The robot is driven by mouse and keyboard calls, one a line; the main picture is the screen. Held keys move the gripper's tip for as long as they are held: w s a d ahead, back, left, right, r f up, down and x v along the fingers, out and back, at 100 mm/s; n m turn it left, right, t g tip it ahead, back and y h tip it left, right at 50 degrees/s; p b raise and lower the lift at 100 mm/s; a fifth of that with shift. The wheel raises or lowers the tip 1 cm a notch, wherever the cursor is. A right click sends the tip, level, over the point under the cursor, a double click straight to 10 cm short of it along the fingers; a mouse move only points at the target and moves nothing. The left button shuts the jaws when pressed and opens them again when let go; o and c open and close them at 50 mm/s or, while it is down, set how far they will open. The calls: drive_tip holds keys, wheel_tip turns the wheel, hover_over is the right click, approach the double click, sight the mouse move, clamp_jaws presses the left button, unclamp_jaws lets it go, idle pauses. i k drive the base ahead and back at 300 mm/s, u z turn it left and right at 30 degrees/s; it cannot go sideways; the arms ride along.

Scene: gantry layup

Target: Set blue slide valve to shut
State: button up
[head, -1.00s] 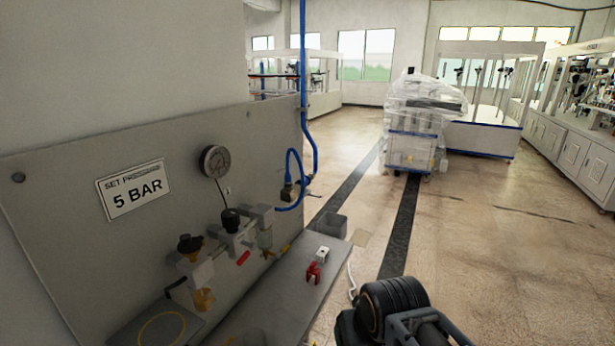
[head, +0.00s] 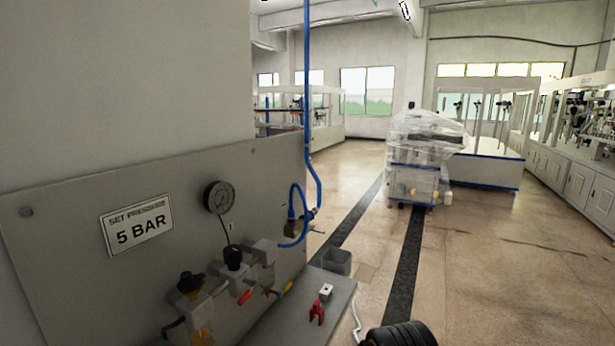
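On the right edge of the grey panel (head: 90,260), a small dark fitting (head: 291,228) joins a looped blue hose (head: 292,200). A small blue part (head: 308,214) sits beside the fitting, where a slide valve could be. It is too small to tell its slide position. A thicker blue hose (head: 307,100) runs down the panel's edge to this spot. My gripper is not in view. Only a dark rounded part of my arm shows at the bottom edge, right of the middle, apart from the fittings.
A gauge (head: 219,197), a "5 BAR" sign (head: 137,226) and a regulator (head: 233,258) are on the panel. A red clamp-like object (head: 317,313) and a small white box (head: 326,292) lie on a grey shelf (head: 290,325). A grey bin (head: 336,260) stands beyond. Open floor lies right.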

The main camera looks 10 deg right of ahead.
sight(311, 217)
drive_tip(key=z, duration=1.1)
drive_tip(key=i, duration=2.25)
drive_tip(key=u, duration=3.2)
